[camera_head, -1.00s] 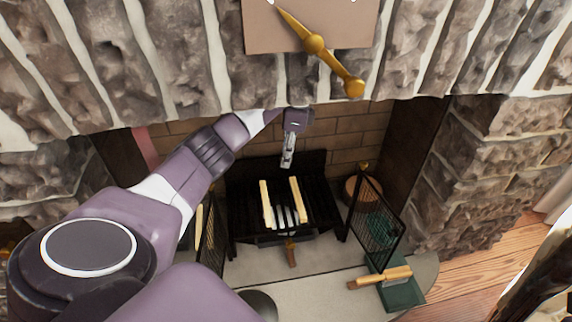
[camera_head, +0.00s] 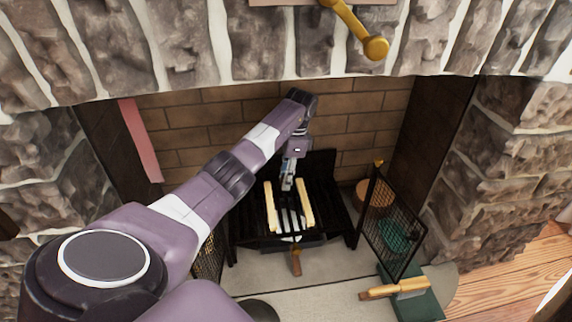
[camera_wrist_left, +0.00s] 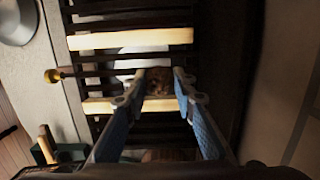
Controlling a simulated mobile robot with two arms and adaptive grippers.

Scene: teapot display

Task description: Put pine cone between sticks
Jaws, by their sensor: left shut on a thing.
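Two pale wooden sticks, the left stick (camera_head: 270,208) and the right stick (camera_head: 305,205), lie apart on the black grate (camera_head: 334,205) in the fireplace. In the left wrist view they are the upper stick (camera_wrist_left: 130,39) and the lower stick (camera_wrist_left: 105,105). My left gripper (camera_head: 287,186) reaches down over the grate, near the far ends of the sticks and between them. In the left wrist view a brown pine cone (camera_wrist_left: 158,80) sits between its fingertips, and the gripper is shut on it. The cone is dark and partly hidden by the fingers. My right gripper is out of view.
A mesh screen (camera_head: 392,230) stands right of the grate. A green dustpan (camera_head: 420,302) with a wooden-handled tool (camera_head: 394,289) lies at front right. The brick back wall (camera_head: 225,120) is behind the grate; the stone mantel hangs above.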

